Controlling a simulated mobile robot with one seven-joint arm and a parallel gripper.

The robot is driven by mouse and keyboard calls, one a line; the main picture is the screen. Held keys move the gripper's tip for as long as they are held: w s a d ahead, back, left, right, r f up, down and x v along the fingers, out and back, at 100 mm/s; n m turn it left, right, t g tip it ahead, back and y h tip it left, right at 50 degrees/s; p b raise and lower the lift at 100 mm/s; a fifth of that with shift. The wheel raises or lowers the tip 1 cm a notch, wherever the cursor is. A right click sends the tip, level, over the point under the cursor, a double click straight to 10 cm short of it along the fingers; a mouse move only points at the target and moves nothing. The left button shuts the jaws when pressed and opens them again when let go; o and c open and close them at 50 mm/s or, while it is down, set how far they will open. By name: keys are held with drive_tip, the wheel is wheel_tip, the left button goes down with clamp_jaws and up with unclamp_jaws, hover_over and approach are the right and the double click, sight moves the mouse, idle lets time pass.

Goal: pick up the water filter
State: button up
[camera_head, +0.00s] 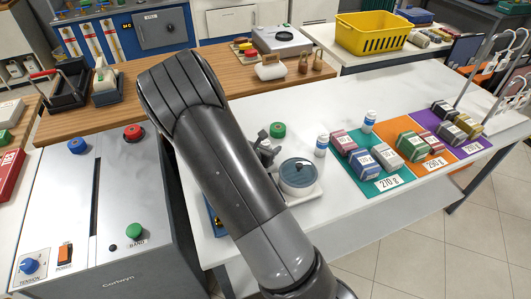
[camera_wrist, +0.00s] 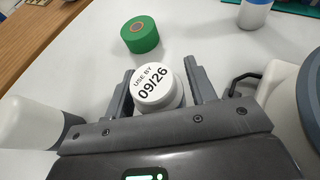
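A white round cylinder (camera_wrist: 158,88) with a "USE BY 09/26" label shows in the wrist view; I take it for the water filter, though no name is readable. My gripper (camera_wrist: 160,82) has one finger on each side of it. The fingers are close to its sides, and I cannot tell whether they touch it or grip it. Its lower part is hidden by the gripper body. In the head view my gripper (camera_head: 264,152) is low over the white table, partly behind my arm, and the cylinder is hidden there.
A green round object (camera_wrist: 140,35) lies just beyond the fingers. A lidded pot (camera_head: 298,177) on a white base is close on the right. A white bottle-like object (camera_wrist: 28,122) is left of the gripper. White-and-blue bottles (camera_head: 321,145) and coloured mats with packs (camera_head: 380,184) lie further right.

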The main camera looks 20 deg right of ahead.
drive_tip(key=c, duration=0.8)
drive_tip(key=shift+r, duration=0.1)
drive_tip(key=shift+r, duration=0.4)
wheel_tip(320, 180, up, 3)
drive_tip(key=shift+r, duration=0.15)
drive_tip(key=s+d+r, duration=0.2)
drive_tip(key=d, duration=0.1)
drive_tip(key=s+d+r, duration=0.2)
drive_tip(key=s, duration=0.1)
drive_tip(key=s+d+r, duration=0.2)
drive_tip(key=s+d, duration=0.1)
drive_tip(key=shift+d+r, duration=0.3)
drive_tip(key=shift+r, duration=0.05)
